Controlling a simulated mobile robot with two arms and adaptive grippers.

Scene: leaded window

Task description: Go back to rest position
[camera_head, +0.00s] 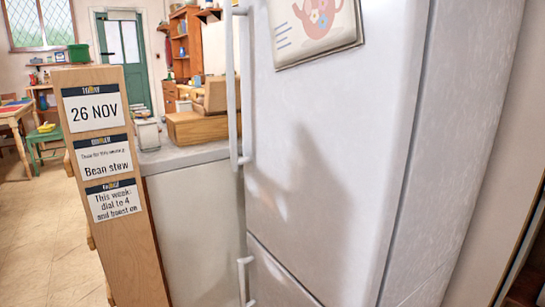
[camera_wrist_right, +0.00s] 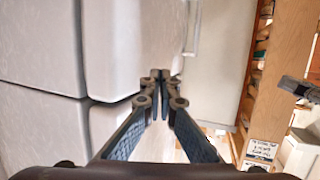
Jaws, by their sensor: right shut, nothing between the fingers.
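My right gripper (camera_wrist_right: 160,78) shows in the right wrist view. Its two fingers meet at the tips, and nothing is between them. It is in front of the white fridge (camera_wrist_right: 45,45), with the gap between the fridge doors to its left. I cannot tell how far it is from the fridge. In the head view the fridge (camera_head: 320,120) fills the middle and right, with its doors shut and a soft grey shadow on the upper door. No gripper shows in the head view. I do not make out my left gripper in either view.
A wooden panel with notes (camera_head: 120,230) stands left of a counter (camera_head: 190,158) bearing wooden boxes (camera_head: 195,128). Open tiled floor (camera_head: 40,230) lies at the left, before a green door (camera_head: 125,50). An unclear dark part (camera_wrist_right: 295,88) juts in at the wrist view's right edge.

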